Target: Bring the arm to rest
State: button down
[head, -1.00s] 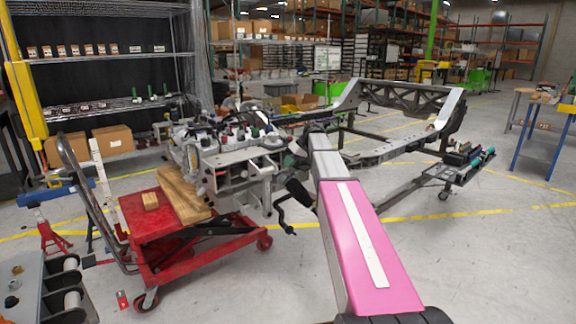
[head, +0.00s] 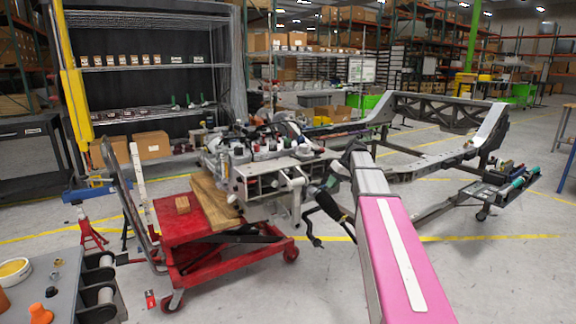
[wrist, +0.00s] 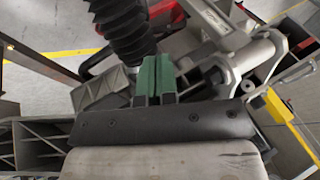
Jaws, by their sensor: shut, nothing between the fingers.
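My arm, with a pink link (head: 385,235) and a grey link, reaches forward over the floor in the head view, toward the chassis fixture. My gripper's green fingers (wrist: 155,80) are together with nothing between them in the wrist view. They point at metal chassis parts, next to a black ribbed boot (wrist: 125,30). The gripper is not clearly visible in the head view, where the arm's far end blends into the dark parts beside the fixture. I cannot tell whether the fingers touch anything.
The chassis frame (head: 430,165) stands beyond and right of my arm. A metal assembly (head: 270,175) crowds its left side. A red cart (head: 185,225) with wood boards stands left. A grey table (head: 50,285) is at the lower left. Floor at the lower right is clear.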

jog(key=s+a+f+m+h, duration=0.2)
jog(key=s+f+h, duration=0.1)
jog(key=s+f, duration=1)
jog(key=s+a+f+m+g+h, duration=0.1)
jog(key=s+a+f+m+h, duration=0.1)
jog(key=s+f, duration=1.1)
jog(key=s+m+h, duration=0.1)
jog(key=s, duration=0.1)
jog(key=shift+s+a+f, duration=0.15)
jog(key=shift+s+a, duration=0.05)
jog(key=shift+s, duration=0.2)
jog(key=shift+s, duration=0.1)
